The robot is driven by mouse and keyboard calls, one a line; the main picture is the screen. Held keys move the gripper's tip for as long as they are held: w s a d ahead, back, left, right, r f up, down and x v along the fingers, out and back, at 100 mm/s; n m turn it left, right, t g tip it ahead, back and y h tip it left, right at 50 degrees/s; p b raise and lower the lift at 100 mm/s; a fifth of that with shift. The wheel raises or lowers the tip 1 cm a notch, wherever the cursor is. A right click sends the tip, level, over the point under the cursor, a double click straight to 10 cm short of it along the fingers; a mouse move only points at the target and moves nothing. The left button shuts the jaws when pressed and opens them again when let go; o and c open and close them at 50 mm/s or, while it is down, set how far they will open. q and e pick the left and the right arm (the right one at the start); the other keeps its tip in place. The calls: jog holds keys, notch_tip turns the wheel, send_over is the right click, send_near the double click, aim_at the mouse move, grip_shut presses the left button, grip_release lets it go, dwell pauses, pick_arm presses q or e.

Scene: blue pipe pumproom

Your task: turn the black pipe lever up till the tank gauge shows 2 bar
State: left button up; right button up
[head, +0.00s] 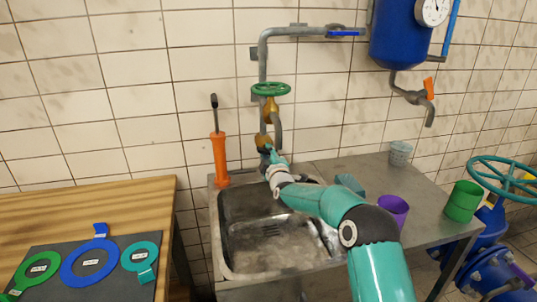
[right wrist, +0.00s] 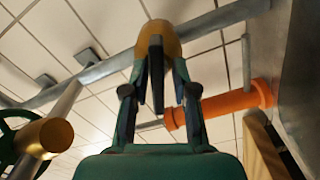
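The black pipe lever (right wrist: 157,80) hangs from a brass valve body (right wrist: 158,40) in the right wrist view. In the head view this brass valve (head: 263,141) sits low on the grey wall pipe, and my gripper mostly hides the lever. My right gripper (head: 270,155) is at the valve. In the right wrist view its two fingers (right wrist: 160,72) stand on either side of the lever, with a visible gap on the right, so it looks open around it. The tank gauge (head: 432,10) is cut by the top edge; its reading is too small to tell. My left gripper is out of view.
A green handwheel (head: 270,89) and brass tap sit just above the valve. An orange pump (head: 219,158) stands left of it, and the sink (head: 232,240) lies below. A blue lever (head: 345,33) is on the upper pipe. Cups (head: 393,209) stand on the right counter.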

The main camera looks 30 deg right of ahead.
jog(key=shift+o, duration=0.4)
jog(key=shift+a, duration=0.1)
jog(key=v, duration=1.2)
jog(key=shift+f, duration=0.2)
